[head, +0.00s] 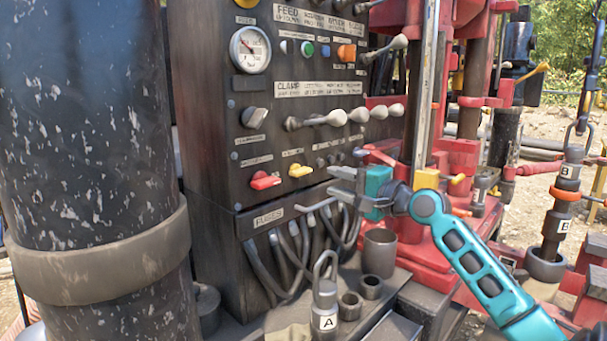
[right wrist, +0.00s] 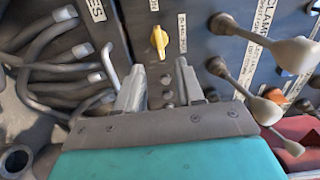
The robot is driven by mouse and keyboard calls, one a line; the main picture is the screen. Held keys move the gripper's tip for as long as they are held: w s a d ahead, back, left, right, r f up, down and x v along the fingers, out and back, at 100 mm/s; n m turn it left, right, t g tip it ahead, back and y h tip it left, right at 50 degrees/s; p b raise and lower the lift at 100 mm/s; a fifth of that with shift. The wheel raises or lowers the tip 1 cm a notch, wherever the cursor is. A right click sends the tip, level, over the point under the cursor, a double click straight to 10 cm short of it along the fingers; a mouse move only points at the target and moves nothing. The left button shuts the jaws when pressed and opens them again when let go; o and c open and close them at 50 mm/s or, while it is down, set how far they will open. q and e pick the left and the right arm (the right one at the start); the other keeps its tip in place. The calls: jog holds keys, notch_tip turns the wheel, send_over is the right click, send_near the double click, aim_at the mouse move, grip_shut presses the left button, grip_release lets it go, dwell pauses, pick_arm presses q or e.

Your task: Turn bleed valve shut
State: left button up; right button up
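The black control panel (head: 215,150) carries a yellow knob (head: 300,170) and a red knob (head: 265,180) low on its front, each under a small label. These labels are too small to read, so I cannot tell which control is the bleed valve. The yellow knob also shows in the right wrist view (right wrist: 159,40), beyond the fingertips. My right gripper (head: 333,183) is open and empty, in front of the panel's lower right part. In the right wrist view its fingers (right wrist: 159,75) stand apart, with small dark fittings visible between them. My left gripper is not in view.
Several ball-ended levers (head: 335,118) stick out above the knobs. Bent grey hoses (head: 290,250) hang below. A shackle marked A (head: 325,300) and a cup (head: 380,252) stand on the ledge. Red rig parts (head: 455,160) rise at right, and a large dark cylinder (head: 85,120) fills the left.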

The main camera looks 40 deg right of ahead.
aim_at(305, 173)
jog(key=w, duration=0.6)
jog(key=w+a, duration=0.1)
jog(key=w, duration=0.2)
jog(key=shift+w+p, duration=0.2)
jog(key=shift+p, duration=0.1)
jog(key=shift+c, duration=0.5)
grip_shut()
